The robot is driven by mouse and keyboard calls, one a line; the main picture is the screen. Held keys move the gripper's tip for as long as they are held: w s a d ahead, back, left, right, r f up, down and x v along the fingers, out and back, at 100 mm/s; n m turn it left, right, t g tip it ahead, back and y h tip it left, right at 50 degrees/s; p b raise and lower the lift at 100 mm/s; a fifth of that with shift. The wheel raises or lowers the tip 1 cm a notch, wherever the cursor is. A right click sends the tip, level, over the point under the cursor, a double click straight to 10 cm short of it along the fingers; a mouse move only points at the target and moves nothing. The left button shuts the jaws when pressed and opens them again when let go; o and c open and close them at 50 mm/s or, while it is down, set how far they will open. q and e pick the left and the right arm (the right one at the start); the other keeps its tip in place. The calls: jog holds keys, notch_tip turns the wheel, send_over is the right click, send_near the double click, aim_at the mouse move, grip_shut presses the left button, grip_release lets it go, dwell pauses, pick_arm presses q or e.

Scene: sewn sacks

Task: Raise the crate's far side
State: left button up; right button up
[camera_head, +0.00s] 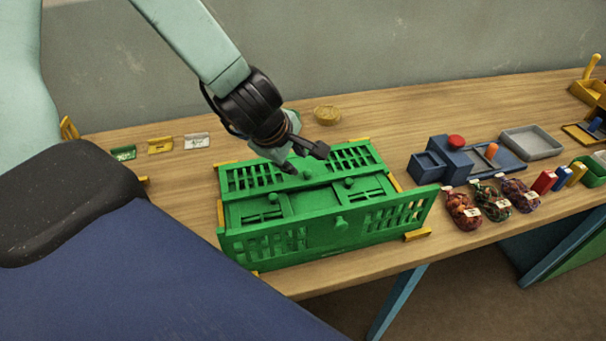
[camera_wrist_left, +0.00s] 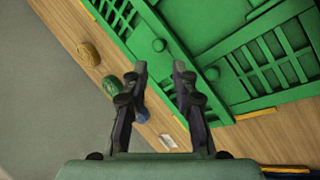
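The green slotted crate (camera_head: 340,222) sits on the wooden table. Its near side (camera_head: 330,233) stands up, with a knob on it. Its far side (camera_head: 352,158) is a slotted panel along the back; its exact tilt is hard to tell. Short end panels lie low between them. My left gripper (camera_head: 303,165) is over the middle of the far side. In the left wrist view its two fingers (camera_wrist_left: 160,67) are apart, with a green strip of the crate (camera_wrist_left: 180,65) showing between and beyond them. Contact cannot be told. My right gripper is not in view.
Yellow guides (camera_head: 417,234) sit around the crate. A round yellow piece (camera_head: 327,115) lies behind it, and small cards (camera_head: 160,145) lie to the left. Filled net sacks (camera_head: 463,210), a blue fixture (camera_head: 452,160) and a grey tray (camera_head: 532,142) stand to the right. A wall runs behind.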

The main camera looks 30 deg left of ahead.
aim_at(306, 172)
pick_arm(q)
jog(key=b+x, duration=0.3)
jog(key=x, duration=0.4)
jog(key=shift+w+r+b, duration=0.1)
jog(key=shift+b, duration=0.2)
jog(key=shift+w+f, duration=0.1)
jog(key=shift+f, duration=0.15)
jog(key=shift+w, duration=0.1)
jog(key=shift+c, duration=0.4)
grip_shut()
